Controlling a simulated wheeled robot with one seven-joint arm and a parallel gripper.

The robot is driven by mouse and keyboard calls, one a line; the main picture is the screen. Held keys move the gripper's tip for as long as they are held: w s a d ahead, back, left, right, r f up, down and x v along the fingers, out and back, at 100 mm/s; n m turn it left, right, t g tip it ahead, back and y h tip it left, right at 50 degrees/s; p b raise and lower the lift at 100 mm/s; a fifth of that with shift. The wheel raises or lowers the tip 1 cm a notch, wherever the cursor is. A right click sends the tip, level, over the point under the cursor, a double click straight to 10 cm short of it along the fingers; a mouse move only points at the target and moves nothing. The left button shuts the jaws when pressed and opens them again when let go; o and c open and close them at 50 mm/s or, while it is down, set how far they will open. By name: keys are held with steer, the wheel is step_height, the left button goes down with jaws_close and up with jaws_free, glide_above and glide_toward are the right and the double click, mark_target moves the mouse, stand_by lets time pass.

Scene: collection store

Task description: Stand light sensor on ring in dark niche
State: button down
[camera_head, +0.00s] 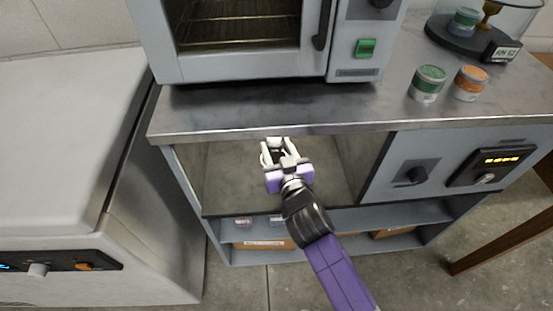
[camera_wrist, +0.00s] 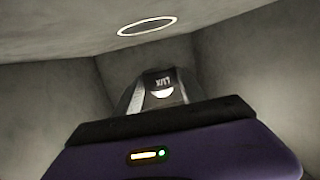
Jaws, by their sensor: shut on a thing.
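My gripper (camera_head: 277,148) reaches into the open niche (camera_head: 228,180) under the steel counter, its fingers pointing inward. It is shut on the light sensor (camera_wrist: 163,82), a small piece with a white dome and a "LUX" label that reads upside down in the wrist view. In the head view only a small pale part of the sensor (camera_head: 275,142) shows between the fingers. The white ring (camera_wrist: 119,33) lies on a niche surface at the top of the wrist view, apart from the sensor. The ring is not visible in the head view.
The counter edge (camera_head: 290,128) overhangs the niche opening. An oven (camera_head: 240,68), a green tin (camera_head: 427,84) and an orange-topped tin (camera_head: 469,83) stand on the counter. A shelf below holds boxes (camera_head: 265,244). The niche looks otherwise empty.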

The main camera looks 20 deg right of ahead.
mark_target(277, 160)
step_height(277, 160, down, 6)
steer(key=shift+r+b, duration=0.25)
steer(key=shift+b, duration=1)
steer(key=shift+w+d, duration=0.1)
steer(key=shift+w, duration=0.25)
steer(key=shift+f, duration=0.1)
steer(key=shift+f, duration=0.15)
steer(key=c, duration=0.7)
jaws_free()
